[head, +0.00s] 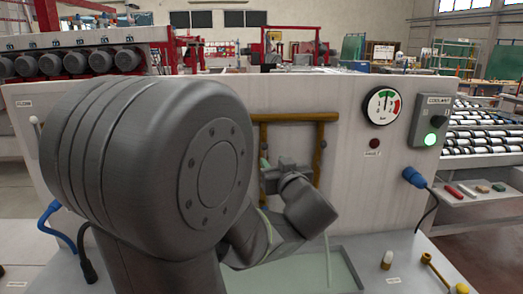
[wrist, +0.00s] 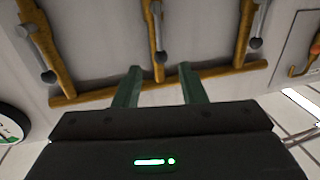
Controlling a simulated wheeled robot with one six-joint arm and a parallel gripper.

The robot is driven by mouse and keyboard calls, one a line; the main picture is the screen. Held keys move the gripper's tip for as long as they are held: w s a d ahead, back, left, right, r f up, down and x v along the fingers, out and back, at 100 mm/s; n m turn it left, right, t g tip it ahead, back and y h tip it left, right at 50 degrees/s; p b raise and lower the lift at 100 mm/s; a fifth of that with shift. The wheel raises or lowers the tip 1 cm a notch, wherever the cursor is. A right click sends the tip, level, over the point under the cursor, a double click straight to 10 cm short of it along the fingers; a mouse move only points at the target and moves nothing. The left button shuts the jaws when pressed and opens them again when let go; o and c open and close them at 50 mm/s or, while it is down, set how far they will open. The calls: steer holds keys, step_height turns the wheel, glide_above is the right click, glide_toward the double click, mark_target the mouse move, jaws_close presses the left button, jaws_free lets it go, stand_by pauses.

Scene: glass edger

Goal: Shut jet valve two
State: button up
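Three jet valves on brass pipes show in the wrist view: a left valve lever (wrist: 36,50), a middle valve lever (wrist: 157,35) and a right valve lever (wrist: 258,25). Each grey lever lies roughly along its pipe, with a dark knob at its end. No valve number is readable. My gripper (wrist: 160,70) is open and empty. Its two green fingers point toward the middle lever, whose knob appears between and just beyond the tips; contact cannot be told. In the head view my arm hides most of the valves, and my gripper (head: 272,172) is near the brass pipework (head: 320,150).
A brass cross pipe (wrist: 90,95) runs below the levers in the wrist view. In the head view a pressure gauge (head: 382,106), a coolant box (head: 432,118) with a lit green button, and a blue connector (head: 414,177) are to the right. A basin (head: 345,272) lies below.

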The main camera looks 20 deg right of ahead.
mark_target(265, 151)
steer(key=w, duration=0.6)
steer(key=w+p, duration=0.1)
steer(key=w, duration=0.2)
steer(key=shift+w+d, duration=0.1)
steer(key=shift+d, duration=0.15)
steer(key=shift+c, duration=0.3)
jaws_close()
